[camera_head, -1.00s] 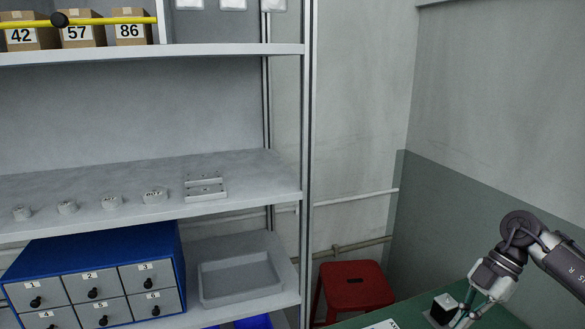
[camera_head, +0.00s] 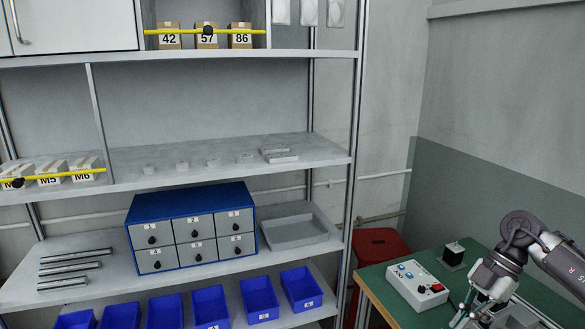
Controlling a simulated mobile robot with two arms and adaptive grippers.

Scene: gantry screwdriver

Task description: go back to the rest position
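My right gripper (camera_head: 468,312) shows at the lower right, its arm coming in from the right edge. Its fingers point down and left over the green table (camera_head: 372,280), close to the control box. The fingertips are small and partly cut by the picture's lower edge, so I cannot tell whether they are open or shut. My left gripper is not in view.
A shelf rack (camera_head: 200,178) holds a blue drawer cabinet (camera_head: 190,198), a grey tray (camera_head: 294,232), blue bins (camera_head: 258,298) and metal rods (camera_head: 72,266). A control box (camera_head: 415,286) and a black block (camera_head: 453,254) stand on the table. A red stool (camera_head: 381,242) is behind.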

